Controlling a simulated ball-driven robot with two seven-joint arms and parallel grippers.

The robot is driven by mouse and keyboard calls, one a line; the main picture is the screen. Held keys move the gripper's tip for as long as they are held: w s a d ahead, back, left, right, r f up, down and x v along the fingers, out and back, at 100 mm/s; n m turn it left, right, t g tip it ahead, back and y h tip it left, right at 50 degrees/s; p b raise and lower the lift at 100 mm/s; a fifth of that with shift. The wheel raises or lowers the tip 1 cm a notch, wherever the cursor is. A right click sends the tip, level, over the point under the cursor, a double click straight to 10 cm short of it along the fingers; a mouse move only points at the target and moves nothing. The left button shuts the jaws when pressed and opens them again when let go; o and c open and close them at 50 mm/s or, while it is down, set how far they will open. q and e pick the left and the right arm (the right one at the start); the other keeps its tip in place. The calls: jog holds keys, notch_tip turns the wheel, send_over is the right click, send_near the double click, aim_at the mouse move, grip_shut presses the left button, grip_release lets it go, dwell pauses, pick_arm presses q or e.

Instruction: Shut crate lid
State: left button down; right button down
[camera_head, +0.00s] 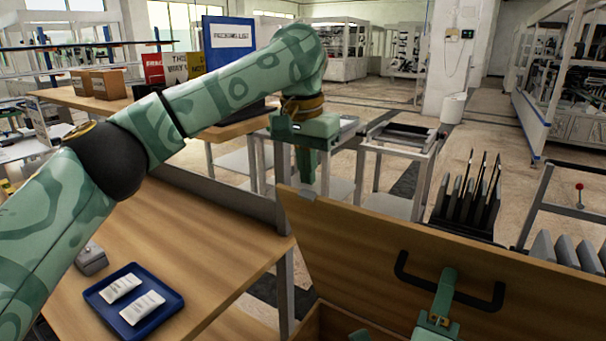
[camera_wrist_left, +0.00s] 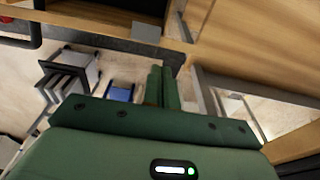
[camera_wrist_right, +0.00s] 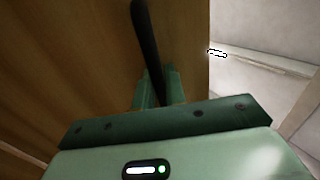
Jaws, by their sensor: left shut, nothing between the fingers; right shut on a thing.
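The crate lid (camera_head: 350,250) is a wooden panel standing raised, steeply tilted, at the lower right of the head view. It carries a black bar handle (camera_head: 402,270). My right gripper (camera_head: 447,275) is shut on the handle, which also shows between its fingers in the right wrist view (camera_wrist_right: 146,40). Part of the wooden crate (camera_head: 345,325) shows below the lid; its inside is mostly hidden. My left gripper (camera_head: 307,180) is shut and empty, pointing down by the lid's upper left corner. I cannot tell whether it touches the lid. Its closed fingers show in the left wrist view (camera_wrist_left: 163,85).
A wooden table (camera_head: 215,260) on the left holds a blue tray (camera_head: 170,310) with two white packets, and a small grey box (camera_head: 92,260). A stand with dark upright plates (camera_head: 465,205) is behind the lid. Open floor lies further back.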

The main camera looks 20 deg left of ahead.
pick_arm(q)
jog(key=shift+s+a+f, duration=0.15)
jog(key=shift+s+f, duration=0.2)
jog(key=shift+s, duration=0.35)
